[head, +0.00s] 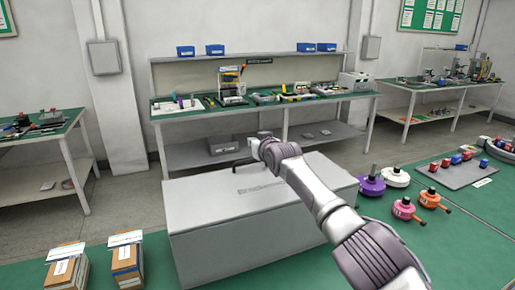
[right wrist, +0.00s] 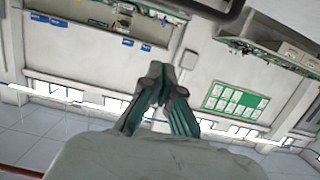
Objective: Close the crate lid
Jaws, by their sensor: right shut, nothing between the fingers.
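The crate (head: 250,245) is a large grey box at the centre of the head view, on the green table. Its lid (head: 225,205) lies across the top and looks flat, with dark lettering near the far side. I see no clear gap along its front edge. My right arm reaches over the lid from the lower right. My right gripper (head: 240,163) is at the lid's far edge, its dark fingers pointing left; whether it touches the lid is unclear. In the right wrist view the gripper (right wrist: 160,80) is shut and empty. My left gripper is not in view.
Two box stacks (head: 127,262) stand front left of the crate. Purple, white, pink and orange motor parts (head: 372,187) lie close on its right. A grey tray (head: 460,170) of small parts is farther right. A workbench (head: 270,105) stands behind.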

